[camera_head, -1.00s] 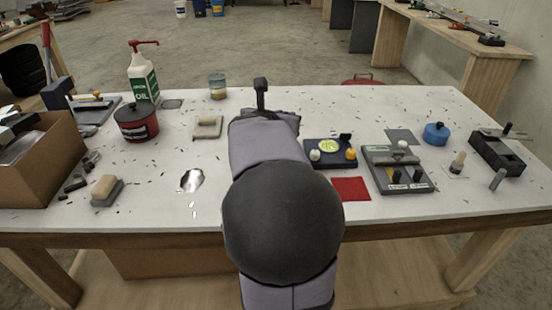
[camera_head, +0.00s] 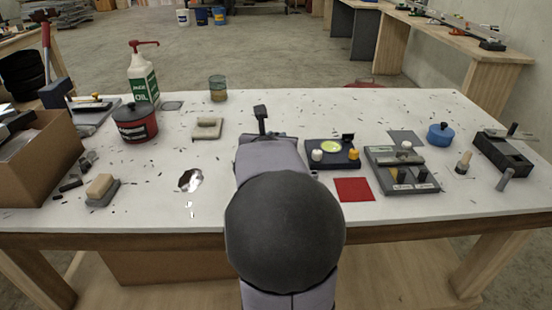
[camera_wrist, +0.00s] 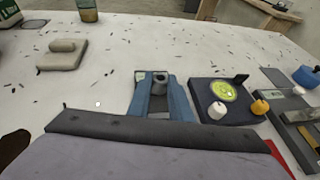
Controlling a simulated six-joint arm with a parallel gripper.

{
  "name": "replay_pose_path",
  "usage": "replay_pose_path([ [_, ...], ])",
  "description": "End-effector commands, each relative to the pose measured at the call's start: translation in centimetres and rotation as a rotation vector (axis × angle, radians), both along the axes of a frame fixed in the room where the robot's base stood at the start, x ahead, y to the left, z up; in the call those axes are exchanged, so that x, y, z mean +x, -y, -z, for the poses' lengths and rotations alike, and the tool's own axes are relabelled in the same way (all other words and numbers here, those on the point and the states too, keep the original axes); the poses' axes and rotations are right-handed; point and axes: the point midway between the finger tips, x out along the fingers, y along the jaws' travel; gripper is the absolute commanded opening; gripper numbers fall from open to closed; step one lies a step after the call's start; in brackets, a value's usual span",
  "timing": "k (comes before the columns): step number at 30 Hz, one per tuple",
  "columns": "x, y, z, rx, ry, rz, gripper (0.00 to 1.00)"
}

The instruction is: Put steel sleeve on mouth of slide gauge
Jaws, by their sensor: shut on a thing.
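My gripper (camera_wrist: 158,90) has blue fingers shut on a small grey steel sleeve (camera_wrist: 159,83), whose open round end shows between the fingertips. In the head view my gripper (camera_head: 261,116) is at mid-table, left of the dark plate with the green dial; the sleeve is hidden there. I cannot tell for sure which thing is the slide gauge. A dark slotted block with a bar (camera_head: 503,152) stands at the far right.
The dark plate (camera_head: 318,161) carries white and yellow knobs close to my gripper's right. Left are a red pot (camera_head: 136,126), an oil bottle (camera_head: 142,78) and a box (camera_head: 40,165).

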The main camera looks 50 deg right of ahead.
Motion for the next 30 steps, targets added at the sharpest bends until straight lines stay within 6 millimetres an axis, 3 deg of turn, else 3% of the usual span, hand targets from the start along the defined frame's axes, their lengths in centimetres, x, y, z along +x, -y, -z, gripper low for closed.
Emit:
replay_pose_path([
  [8, 0.0, 0.0, 0.9, -0.001, 0.001, 0.001, 0.00],
  [18, 0.0, 0.0, 4.5, 0.000, 0.000, 0.001, 0.00],
  [30, 0.0, 0.0, 4.7, -0.001, 0.002, 0.001, 0.00],
])
